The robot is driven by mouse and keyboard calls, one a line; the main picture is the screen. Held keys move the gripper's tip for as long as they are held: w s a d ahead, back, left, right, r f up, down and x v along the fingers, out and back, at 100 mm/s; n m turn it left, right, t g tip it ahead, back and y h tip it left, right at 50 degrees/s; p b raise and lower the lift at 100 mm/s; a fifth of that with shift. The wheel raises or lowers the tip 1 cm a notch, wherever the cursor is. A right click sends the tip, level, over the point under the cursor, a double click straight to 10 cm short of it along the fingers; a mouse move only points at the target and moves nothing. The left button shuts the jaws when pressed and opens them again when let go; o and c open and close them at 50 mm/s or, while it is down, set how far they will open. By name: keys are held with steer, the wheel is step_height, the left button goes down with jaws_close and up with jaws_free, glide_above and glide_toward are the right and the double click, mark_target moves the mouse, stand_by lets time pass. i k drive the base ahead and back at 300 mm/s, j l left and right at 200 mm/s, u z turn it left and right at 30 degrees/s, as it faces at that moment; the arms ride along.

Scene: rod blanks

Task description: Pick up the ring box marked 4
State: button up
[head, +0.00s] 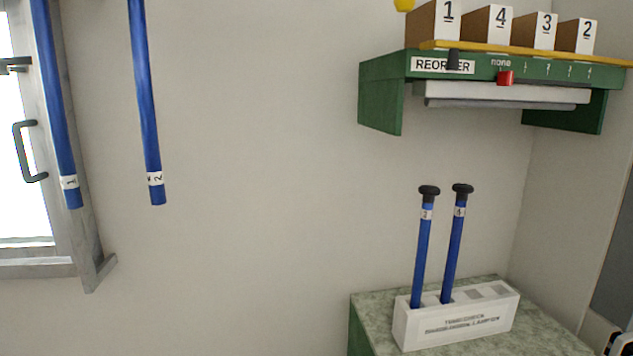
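The ring box marked 4 (487,24) is a brown box with a white front bearing a black 4. It stands on the yellow-edged top of the green shelf (381,97) at the upper right in the head view. It is second from the left in a row, between the box marked 1 (433,22) and the box marked 3 (535,30). The box marked 2 (577,36) stands at the right end. My gripper is not in view.
The shelf front has a REORDER label and a red slider (505,78). Below, a white holder (455,323) with two upright blue rods stands on a green-topped cabinet (372,311). Two blue rods hang at left, near a window frame (75,235). The middle wall is bare.

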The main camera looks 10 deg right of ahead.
mark_target(491, 24)
steer(key=i+l+z, duration=0.65)
steer(key=z, duration=0.25)
steer(key=i+u, duration=0.1)
steer(key=u, duration=0.3)
